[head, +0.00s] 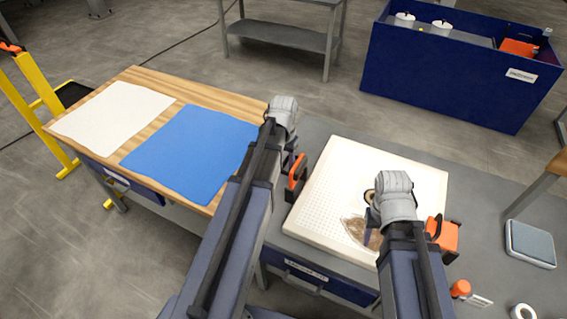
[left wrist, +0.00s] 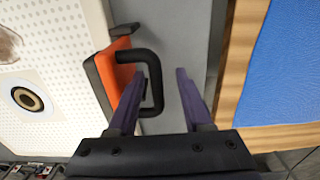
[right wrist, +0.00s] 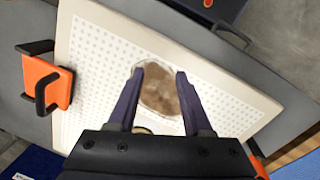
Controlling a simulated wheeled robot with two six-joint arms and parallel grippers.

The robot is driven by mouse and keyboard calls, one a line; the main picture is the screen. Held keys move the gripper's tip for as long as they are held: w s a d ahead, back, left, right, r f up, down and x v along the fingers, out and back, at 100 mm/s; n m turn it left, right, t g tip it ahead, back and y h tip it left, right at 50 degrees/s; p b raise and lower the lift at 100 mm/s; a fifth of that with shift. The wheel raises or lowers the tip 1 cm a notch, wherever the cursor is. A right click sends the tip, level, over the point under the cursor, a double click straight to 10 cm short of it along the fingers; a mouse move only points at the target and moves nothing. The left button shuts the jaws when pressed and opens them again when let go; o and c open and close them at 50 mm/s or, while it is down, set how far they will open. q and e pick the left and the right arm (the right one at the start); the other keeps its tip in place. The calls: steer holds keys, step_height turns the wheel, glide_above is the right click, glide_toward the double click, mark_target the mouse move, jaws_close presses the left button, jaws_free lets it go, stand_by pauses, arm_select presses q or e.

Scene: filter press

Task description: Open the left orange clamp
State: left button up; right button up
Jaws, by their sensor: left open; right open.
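The left orange clamp (head: 297,172) sits at the left edge of a white perforated plate (head: 318,192). In the left wrist view the clamp (left wrist: 124,66) has a black U-shaped handle (left wrist: 155,84). My left gripper (head: 289,152) is open at this clamp. Its purple fingers (left wrist: 160,73) appear on either side of the handle's outer bar; contact cannot be told. My right gripper (head: 372,225) is open and empty above the plate. In the right wrist view its fingers (right wrist: 160,72) frame a round brown patch (right wrist: 159,92) on the plate.
A second orange clamp (head: 442,234) is at the plate's right side; it also shows in the right wrist view (right wrist: 46,82). A blue cloth (head: 192,150) and a white cloth (head: 113,118) lie on the wooden bench at left. A grey pad (head: 530,243) lies at right.

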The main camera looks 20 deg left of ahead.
arm_select(q)
steer(key=shift+r+p, duration=3.95)
steer(key=shift+r, duration=0.1)
steer(key=shift+f, duration=0.1)
steer(key=shift+d, duration=0.1)
steer(key=s+d+m, duration=0.1)
steer(key=s+d, duration=0.6)
steer(key=d, duration=0.3)
steer(key=s+d+m+y, duration=0.1)
steer(key=s+d+m, duration=0.1)
steer(key=s+d, duration=0.5)
steer(key=d, duration=0.4)
steer(key=shift+s+f+b, duration=0.15)
steer(key=shift+s+b, duration=0.15)
